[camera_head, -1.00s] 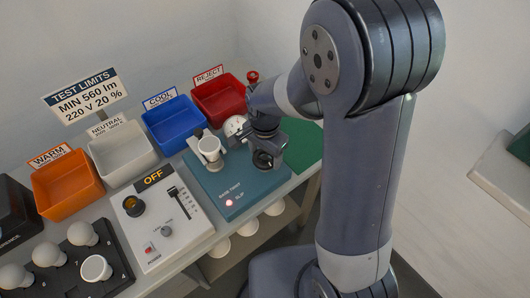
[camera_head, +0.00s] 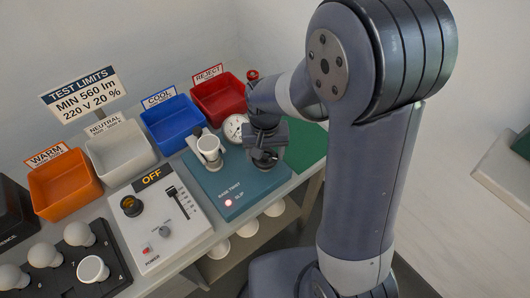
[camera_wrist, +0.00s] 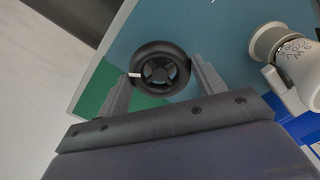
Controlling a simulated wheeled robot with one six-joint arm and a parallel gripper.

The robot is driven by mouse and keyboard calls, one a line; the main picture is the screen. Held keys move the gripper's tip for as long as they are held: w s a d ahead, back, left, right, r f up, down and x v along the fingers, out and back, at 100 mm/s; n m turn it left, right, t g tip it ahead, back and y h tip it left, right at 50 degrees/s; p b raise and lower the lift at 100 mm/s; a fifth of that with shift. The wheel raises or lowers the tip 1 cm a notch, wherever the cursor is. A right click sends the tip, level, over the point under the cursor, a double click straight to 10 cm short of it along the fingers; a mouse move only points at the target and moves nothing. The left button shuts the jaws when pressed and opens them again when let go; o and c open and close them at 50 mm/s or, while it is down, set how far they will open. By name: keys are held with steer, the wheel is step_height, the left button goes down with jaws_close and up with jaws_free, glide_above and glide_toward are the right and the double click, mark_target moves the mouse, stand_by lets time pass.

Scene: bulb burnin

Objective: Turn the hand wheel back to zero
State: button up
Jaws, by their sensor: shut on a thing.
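The black hand wheel (camera_wrist: 160,47) lies between my two fingers in the wrist view, with dark spokes and a small white mark on its left rim. My gripper (camera_wrist: 161,69) is shut on the wheel, one finger on each side. In the head view my gripper (camera_head: 266,150) is over the right part of the teal unit (camera_head: 243,187), and it hides most of the wheel there. A white round dial (camera_head: 236,128) stands just left of the gripper; its reading is too small to tell. A red lamp (camera_head: 229,202) glows on the unit's front.
Behind are red (camera_head: 218,113), blue (camera_head: 174,136), grey (camera_head: 123,168) and orange bins (camera_head: 68,196). A white power panel (camera_head: 159,230) reading OFF and a black bulb tray (camera_head: 112,258) are at left.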

steer(key=n, duration=0.7)
steer(key=shift+b, duration=0.35)
steer(key=n, duration=0.7)
steer(key=shift+n, duration=0.3)
steer(key=n, duration=0.3)
steer(key=shift+n+b, duration=0.3)
steer(key=n, duration=0.3)
steer(key=shift+n, duration=0.3)
steer(key=n, duration=0.3)
steer(key=shift+n, duration=2.1)
steer(key=o, duration=1)
